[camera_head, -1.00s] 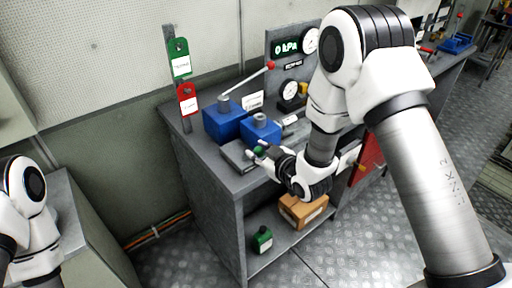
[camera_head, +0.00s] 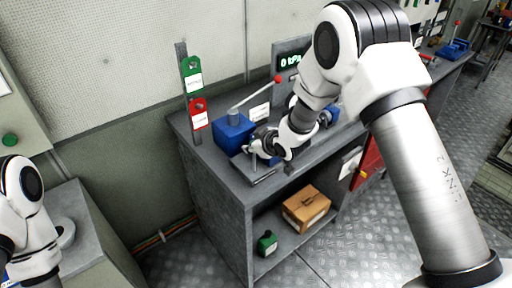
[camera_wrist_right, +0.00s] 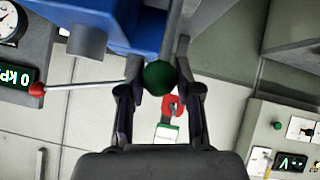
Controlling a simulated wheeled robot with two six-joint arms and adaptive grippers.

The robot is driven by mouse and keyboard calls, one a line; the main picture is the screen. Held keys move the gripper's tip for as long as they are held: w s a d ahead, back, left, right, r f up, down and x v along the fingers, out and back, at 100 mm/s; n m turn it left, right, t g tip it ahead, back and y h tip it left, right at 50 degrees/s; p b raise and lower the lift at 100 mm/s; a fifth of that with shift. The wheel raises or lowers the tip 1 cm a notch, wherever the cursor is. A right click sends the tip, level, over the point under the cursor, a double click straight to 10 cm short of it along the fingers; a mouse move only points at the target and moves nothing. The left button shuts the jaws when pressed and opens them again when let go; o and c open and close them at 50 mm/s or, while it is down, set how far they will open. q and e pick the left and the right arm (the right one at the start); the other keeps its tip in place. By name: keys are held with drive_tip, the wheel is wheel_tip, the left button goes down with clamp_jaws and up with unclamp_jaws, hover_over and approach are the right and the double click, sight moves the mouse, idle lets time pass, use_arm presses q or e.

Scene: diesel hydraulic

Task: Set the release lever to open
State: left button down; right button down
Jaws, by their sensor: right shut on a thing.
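The release lever shows as a green ball knob (camera_wrist_right: 159,77) in the right wrist view, and its shaft is mostly hidden. My right gripper (camera_wrist_right: 160,85) has its two dark fingers on either side of the green knob, shut on it. In the head view my right gripper (camera_head: 254,150) is at the front of the blue hydraulic unit (camera_head: 234,130) on the bench, and the green knob is hidden there. My left arm shows at the left edge, but its gripper is out of view.
A pump handle with a red ball (camera_head: 279,78) slants above the blue unit. A green tag (camera_head: 191,78) and a red tag (camera_head: 198,114) hang on a post at the bench's left end. A cardboard box (camera_head: 306,208) and a green bottle (camera_head: 267,243) are on the lower shelf.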

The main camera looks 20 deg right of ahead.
drive_tip(key=shift+w, duration=0.15)
idle(0.3)
drive_tip(key=c, duration=0.9)
unclamp_jaws()
drive_tip(key=shift+o, duration=0.6)
drive_tip(key=shift+w+f, duration=0.1)
drive_tip(key=v, duration=1.2)
drive_tip(key=shift+a, duration=0.1)
